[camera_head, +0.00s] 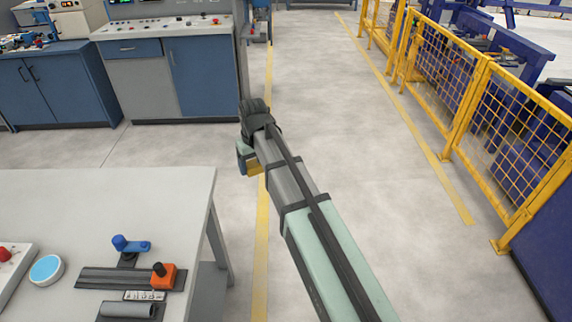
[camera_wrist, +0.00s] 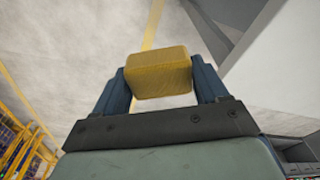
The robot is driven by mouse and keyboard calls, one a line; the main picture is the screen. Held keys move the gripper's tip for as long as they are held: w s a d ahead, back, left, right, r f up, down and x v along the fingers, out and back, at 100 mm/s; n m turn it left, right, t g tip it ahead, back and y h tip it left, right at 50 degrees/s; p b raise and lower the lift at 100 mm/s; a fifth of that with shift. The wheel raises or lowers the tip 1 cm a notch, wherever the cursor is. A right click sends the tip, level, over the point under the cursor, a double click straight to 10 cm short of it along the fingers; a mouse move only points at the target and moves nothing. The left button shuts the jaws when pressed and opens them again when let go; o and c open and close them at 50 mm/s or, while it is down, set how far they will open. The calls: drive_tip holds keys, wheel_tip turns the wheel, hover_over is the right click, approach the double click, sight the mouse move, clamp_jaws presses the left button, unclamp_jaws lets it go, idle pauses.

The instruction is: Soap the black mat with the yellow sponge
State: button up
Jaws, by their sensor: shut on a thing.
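My gripper (camera_head: 247,162) is shut on the yellow sponge (camera_wrist: 158,76). The wrist view shows the block-shaped sponge between the two blue fingers, sticking out past their tips. In the head view a small part of the sponge (camera_head: 255,169) shows below my wrist. My gripper is over the floor, beyond and to the right of the grey table's far right corner, clear of the table. A flat dark strip (camera_head: 98,278) lies on the table at the lower left. I cannot tell whether it is the black mat.
The grey table (camera_head: 95,205) fills the lower left. On it are a blue clamp-like part (camera_head: 130,244), an orange block (camera_head: 163,277), a light-blue disc (camera_head: 46,269) and a grey pipe piece (camera_head: 128,310). Blue cabinets (camera_head: 200,80) stand behind; a yellow fence (camera_head: 470,110) stands right.

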drive_tip(key=s+a+n, duration=0.3)
drive_tip(key=a, duration=1.3)
wheel_tip(320, 180, up, 3)
drive_tip(key=n+g, duration=0.1)
drive_tip(key=n, duration=0.8)
hover_over(44, 268)
drive_tip(key=shift+d+f+y, duration=0.1)
drive_tip(key=shift+f+y, duration=0.1)
drive_tip(key=shift+y, duration=0.2)
drive_tip(key=shift+f, duration=2.85)
drive_tip(key=shift+f, duration=0.55)
drive_tip(key=shift+r, duration=0.1)
wheel_tip(44, 268, up, 7)
